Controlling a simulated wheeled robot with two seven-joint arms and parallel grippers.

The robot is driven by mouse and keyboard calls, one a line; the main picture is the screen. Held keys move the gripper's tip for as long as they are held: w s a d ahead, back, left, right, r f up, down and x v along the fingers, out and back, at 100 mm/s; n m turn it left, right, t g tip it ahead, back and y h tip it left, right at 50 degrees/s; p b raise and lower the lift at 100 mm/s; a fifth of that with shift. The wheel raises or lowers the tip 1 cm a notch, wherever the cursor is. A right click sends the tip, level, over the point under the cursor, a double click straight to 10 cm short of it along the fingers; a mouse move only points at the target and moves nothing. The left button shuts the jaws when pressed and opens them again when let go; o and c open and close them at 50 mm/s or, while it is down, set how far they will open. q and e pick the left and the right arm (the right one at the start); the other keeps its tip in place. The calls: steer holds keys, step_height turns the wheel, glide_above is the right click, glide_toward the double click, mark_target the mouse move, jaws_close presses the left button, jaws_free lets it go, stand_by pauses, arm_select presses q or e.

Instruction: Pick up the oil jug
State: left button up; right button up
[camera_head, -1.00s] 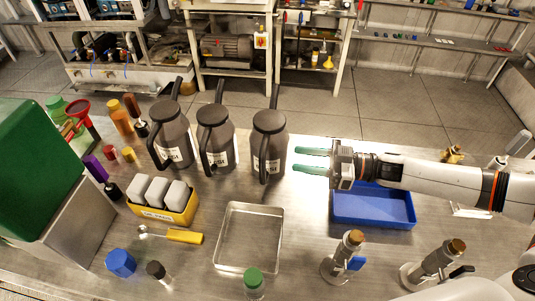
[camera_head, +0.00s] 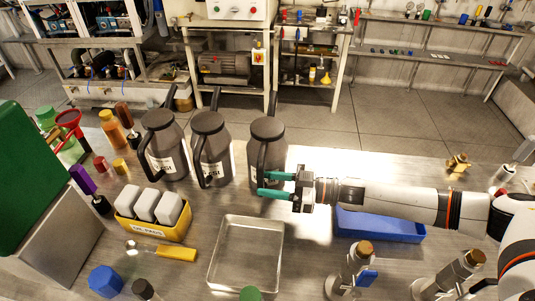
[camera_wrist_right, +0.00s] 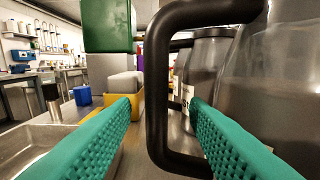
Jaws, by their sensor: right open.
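Three dark grey jugs with black lids and handles stand in a row: a left jug (camera_head: 163,148), a middle jug (camera_head: 212,150) and a right jug (camera_head: 273,148). White labels show on the left and middle ones. My right gripper (camera_head: 264,184) has green fingers pointing left, low at the near side of the right jug. In the right wrist view the fingers (camera_wrist_right: 160,108) are apart, with the black jug handle (camera_wrist_right: 157,95) upright between them and the jug body (camera_wrist_right: 275,85) to the right. Contact with the handle cannot be told. My left gripper is out of view.
A yellow bin with white bottles (camera_head: 150,230), a metal tray (camera_head: 246,278) and a yellow-handled tool (camera_head: 177,254) lie left of the arm. A blue tray (camera_head: 385,225) sits under my right forearm. A green box (camera_head: 35,165) stands at far left.

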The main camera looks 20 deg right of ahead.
steer(key=p+x, duration=0.1)
steer(key=x, duration=0.3)
steer(key=shift+a+f, duration=0.15)
steer(key=shift+a, duration=0.1)
steer(key=shift+c, duration=0.3)
jaws_close()
steer(key=shift+r, duration=0.2)
